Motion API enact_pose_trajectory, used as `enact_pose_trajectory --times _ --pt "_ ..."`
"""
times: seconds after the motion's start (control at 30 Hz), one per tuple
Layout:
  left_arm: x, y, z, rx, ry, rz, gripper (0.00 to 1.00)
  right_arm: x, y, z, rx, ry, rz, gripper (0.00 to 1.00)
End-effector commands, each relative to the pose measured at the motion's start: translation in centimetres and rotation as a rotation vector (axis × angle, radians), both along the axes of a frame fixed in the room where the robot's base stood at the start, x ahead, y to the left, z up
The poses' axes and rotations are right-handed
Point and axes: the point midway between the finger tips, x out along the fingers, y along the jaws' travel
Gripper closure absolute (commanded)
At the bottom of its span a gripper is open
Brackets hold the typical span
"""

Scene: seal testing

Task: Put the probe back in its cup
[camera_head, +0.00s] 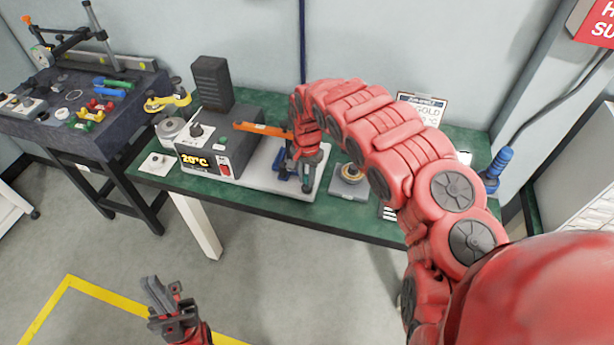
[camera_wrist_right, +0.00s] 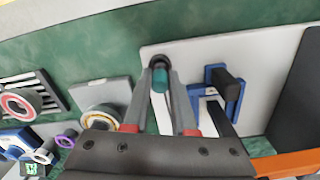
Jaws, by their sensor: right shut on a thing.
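My right gripper (camera_head: 311,158) reaches down over the pale base plate at the middle of the green bench. In the right wrist view its fingers (camera_wrist_right: 160,84) are shut on a teal, dark-ended piece, apparently the probe (camera_wrist_right: 160,76). The probe is mostly hidden in the head view. A blue bracket with a dark block (camera_wrist_right: 224,86) stands on the plate right beside the fingers in the wrist view. I cannot tell which thing is the probe's cup, or whether the probe touches the plate. My left gripper (camera_head: 163,294) hangs low over the floor, away from the bench; its finger gap is unclear.
A bearing on a grey block (camera_head: 351,175) sits right of the plate. A cluttered dark bench (camera_head: 85,140) is at left.

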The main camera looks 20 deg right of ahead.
Motion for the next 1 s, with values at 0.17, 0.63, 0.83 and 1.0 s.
enact_pose_trajectory --times 0.17,0.63,0.83,1.0 --pt "0.01 -0.01 -0.31 0.0 0.0 0.0 1.0 0.0 0.0 -0.35 0.0 0.0 0.0 1.0" --pt "0.0 0.0 -0.28 0.0 0.0 0.0 1.0 0.01 -0.02 -0.35 0.0 0.0 0.0 0.43" --pt "0.0 0.0 -0.28 0.0 0.0 0.0 1.0 0.02 -0.02 -0.35 0.0 0.0 0.0 0.4" --pt "-0.01 -0.01 -0.09 0.0 0.0 0.0 1.0 0.02 -0.02 -0.07 -0.001 -0.001 0.0 0.4"
